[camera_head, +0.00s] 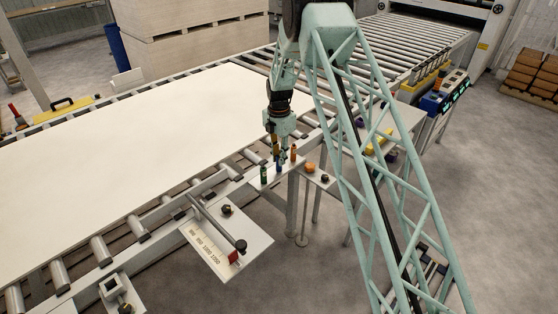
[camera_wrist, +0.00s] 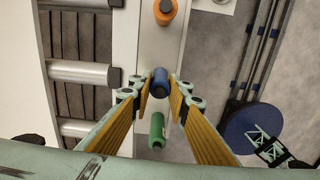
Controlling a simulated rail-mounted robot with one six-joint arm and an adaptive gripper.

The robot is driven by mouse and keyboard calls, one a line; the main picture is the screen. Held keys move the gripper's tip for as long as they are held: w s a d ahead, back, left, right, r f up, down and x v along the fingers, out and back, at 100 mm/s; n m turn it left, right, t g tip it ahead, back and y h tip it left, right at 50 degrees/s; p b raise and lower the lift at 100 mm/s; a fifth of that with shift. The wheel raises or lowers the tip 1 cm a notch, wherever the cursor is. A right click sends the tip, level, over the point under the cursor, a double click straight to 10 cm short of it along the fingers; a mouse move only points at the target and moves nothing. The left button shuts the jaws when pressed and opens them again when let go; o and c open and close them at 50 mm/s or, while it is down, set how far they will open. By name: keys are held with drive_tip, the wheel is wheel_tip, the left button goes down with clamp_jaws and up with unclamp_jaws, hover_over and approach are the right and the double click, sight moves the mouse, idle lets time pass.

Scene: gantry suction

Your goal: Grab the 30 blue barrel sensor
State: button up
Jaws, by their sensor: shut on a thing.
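The blue barrel sensor (camera_wrist: 160,82) stands between the fingertips of my gripper (camera_wrist: 160,92) in the wrist view, and the fingers are shut on it. In the head view my gripper (camera_head: 278,152) points down over a small white shelf, with the blue sensor (camera_head: 279,167) at its tips. A green barrel sensor (camera_wrist: 157,131) is close by, below it in the wrist view and to its left in the head view (camera_head: 264,175). An orange barrel sensor (camera_wrist: 165,11) is on the other side, to the right in the head view (camera_head: 293,152).
The white shelf (camera_wrist: 147,48) is narrow and runs beside the conveyor rollers (camera_wrist: 84,73). A large pale board (camera_head: 120,130) covers the conveyor. An orange knob (camera_head: 310,168) and a dark knob (camera_head: 325,178) sit right of the sensors.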

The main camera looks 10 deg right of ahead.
drive_tip(key=shift+r, duration=1.65)
drive_tip(key=s+r+b, duration=0.1)
drive_tip(key=s, duration=1.5)
drive_tip(key=shift+r, duration=0.25)
